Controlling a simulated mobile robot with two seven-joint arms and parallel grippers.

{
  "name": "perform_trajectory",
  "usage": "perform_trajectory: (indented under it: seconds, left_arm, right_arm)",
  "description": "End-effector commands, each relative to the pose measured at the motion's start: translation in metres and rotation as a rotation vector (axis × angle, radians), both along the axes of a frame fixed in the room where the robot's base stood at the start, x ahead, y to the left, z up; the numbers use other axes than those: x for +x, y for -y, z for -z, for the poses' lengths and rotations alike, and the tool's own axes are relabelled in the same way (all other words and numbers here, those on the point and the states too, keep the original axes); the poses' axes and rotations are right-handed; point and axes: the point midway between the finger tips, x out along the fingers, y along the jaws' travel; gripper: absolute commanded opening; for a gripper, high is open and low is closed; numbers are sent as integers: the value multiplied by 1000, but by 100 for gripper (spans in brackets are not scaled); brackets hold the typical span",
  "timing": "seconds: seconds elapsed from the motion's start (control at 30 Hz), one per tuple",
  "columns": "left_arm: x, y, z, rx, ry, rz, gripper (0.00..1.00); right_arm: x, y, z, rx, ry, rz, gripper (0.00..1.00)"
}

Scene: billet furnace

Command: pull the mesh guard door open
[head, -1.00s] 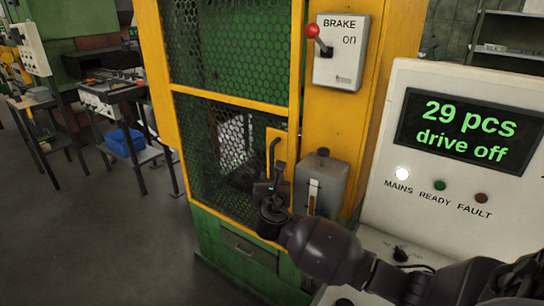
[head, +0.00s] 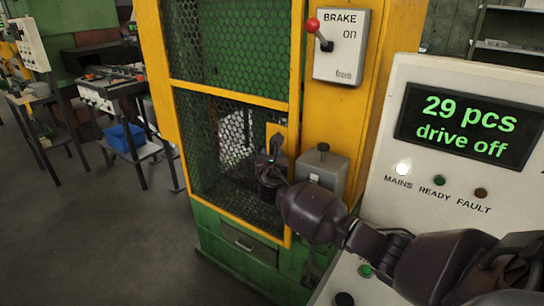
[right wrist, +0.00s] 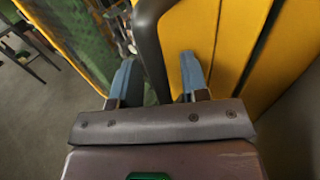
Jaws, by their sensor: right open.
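The mesh guard door (head: 235,96) has a yellow frame and dark mesh, and sits flush in the yellow and green machine, apparently shut. Its dark upright handle (right wrist: 151,40) is on a yellow plate at the door's right edge; in the head view my gripper largely hides it. My right gripper (head: 275,150) is at the handle. My left gripper is not in view.
A brake box (head: 341,46) with a red-knobbed lever is right of the door. A grey box (head: 322,172) sits just right of the handle. A control panel (head: 465,130) reads "29 pcs, drive off". The floor (head: 90,230) left of the machine is clear.

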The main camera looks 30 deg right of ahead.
Motion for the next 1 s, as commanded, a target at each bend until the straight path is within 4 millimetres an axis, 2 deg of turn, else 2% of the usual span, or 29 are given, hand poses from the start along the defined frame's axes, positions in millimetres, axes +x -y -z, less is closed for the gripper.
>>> perform_trajectory:
  seconds: [0.2, 0.4, 0.47, 0.5, 0.83, 1.0]
  left_arm:
    - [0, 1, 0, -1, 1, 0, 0]
    - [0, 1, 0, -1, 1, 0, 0]
    - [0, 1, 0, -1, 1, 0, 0]
    - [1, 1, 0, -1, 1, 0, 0]
    - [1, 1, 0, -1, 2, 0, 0]
    - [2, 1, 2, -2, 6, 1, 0]
  right_arm:
    - [0, 0, 0, -1, -1, 0, 41]
    - [0, 0, 0, -1, -1, 1, 11]
    - [0, 0, 0, -1, -1, 1, 2]
    - [0, 0, 0, -1, -1, 1, 0]
    - [1, -5, 1, -1, -1, 9, 0]
    - [4, -27, 2, 2, -1, 43, 0]
